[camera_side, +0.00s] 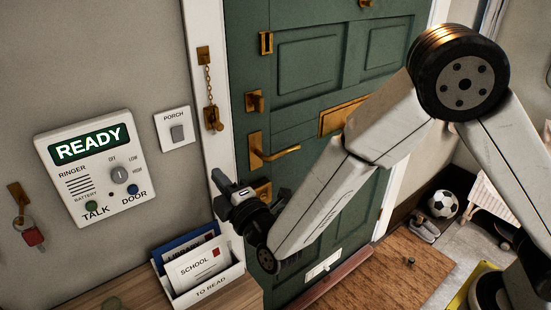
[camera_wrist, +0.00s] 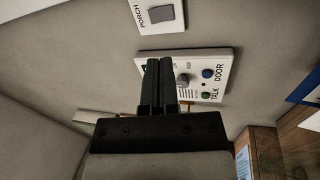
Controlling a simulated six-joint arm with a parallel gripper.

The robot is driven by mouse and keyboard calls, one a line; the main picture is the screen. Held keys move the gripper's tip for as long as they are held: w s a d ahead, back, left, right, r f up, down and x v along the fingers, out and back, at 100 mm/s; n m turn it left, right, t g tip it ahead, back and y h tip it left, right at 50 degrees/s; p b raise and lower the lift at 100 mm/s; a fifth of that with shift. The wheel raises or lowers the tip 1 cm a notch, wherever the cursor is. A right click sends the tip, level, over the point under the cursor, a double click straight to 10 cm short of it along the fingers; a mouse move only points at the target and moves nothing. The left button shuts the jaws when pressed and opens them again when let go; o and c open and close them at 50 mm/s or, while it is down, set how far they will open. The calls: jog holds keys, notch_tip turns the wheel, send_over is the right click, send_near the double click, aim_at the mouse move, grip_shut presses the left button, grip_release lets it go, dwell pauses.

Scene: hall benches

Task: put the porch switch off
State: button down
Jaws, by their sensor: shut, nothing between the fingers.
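The porch switch is a grey rocker (camera_side: 177,133) on a white wall plate marked PORCH (camera_side: 171,117), left of the door frame in the side view. I cannot tell which way the rocker is tipped. In the wrist view the rocker (camera_wrist: 161,14) shows at the top, with part of its plate cut off by the edge. My gripper (camera_side: 217,175) is shut and empty, in front of the door frame, lower and to the right of the switch in the side view. In the wrist view my gripper's fingers (camera_wrist: 160,62) are together, and they overlap the intercom panel.
The intercom panel (camera_side: 93,160) reads READY and has a knob and buttons on the wall left of the switch. Keys (camera_side: 31,234) hang at far left. A letter rack (camera_side: 208,290) stands on the wooden bench below. The green door (camera_side: 308,105) has a brass handle.

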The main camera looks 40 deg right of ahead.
aim_at(179, 127)
jog(key=shift+s+a+r+n+t, duration=0.2)
jog(key=shift+s+a+n+t, duration=0.2)
jog(key=shift+s+a+t, duration=0.15)
jog(key=shift+w, duration=0.15)
jog(key=x, duration=1.3)
jog(key=shift+w+r, duration=0.15)
jog(key=shift+w, duration=0.25)
jog(key=shift+w+r, duration=0.1)
jog(key=shift+w+g, duration=0.15)
jog(key=shift+g, duration=0.2)
dwell(0.3)
jog(key=s, duration=1.4)
jog(key=shift+r, duration=0.35)
jog(key=shift+d, duration=0.1)
